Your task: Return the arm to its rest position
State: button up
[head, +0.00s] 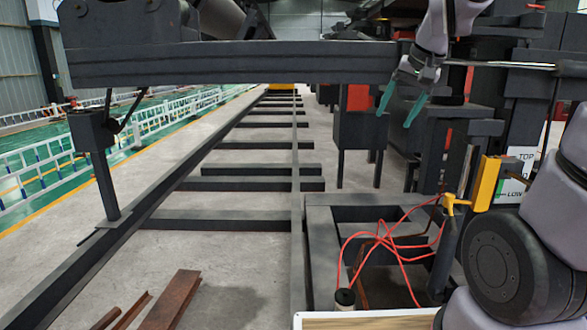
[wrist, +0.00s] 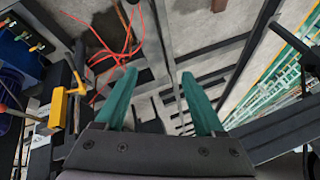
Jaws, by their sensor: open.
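My gripper (head: 402,100) hangs at the upper right of the head view, with its two teal fingers spread apart and nothing between them. In the wrist view my gripper (wrist: 160,95) shows the same teal fingers apart and empty, pointing toward the floor and dark frame below. My grey arm links show at the right of the head view. The gripper is in front of the dark horizontal beam (head: 220,65).
A yellow bracket (head: 486,183) stands near my arm at the right. Red cable (head: 385,238) lies looped over the dark frame below. Rusty steel pieces (head: 172,300) lie on the floor at lower left. A dark post (head: 97,160) stands at left. Bare concrete floor (head: 240,262) is open.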

jog(key=s+r+t, duration=0.1)
jog(key=s+r, duration=0.1)
jog(key=s, duration=1.2)
jog(key=shift+d+r+t, duration=0.3)
jog(key=shift+d, duration=0.15)
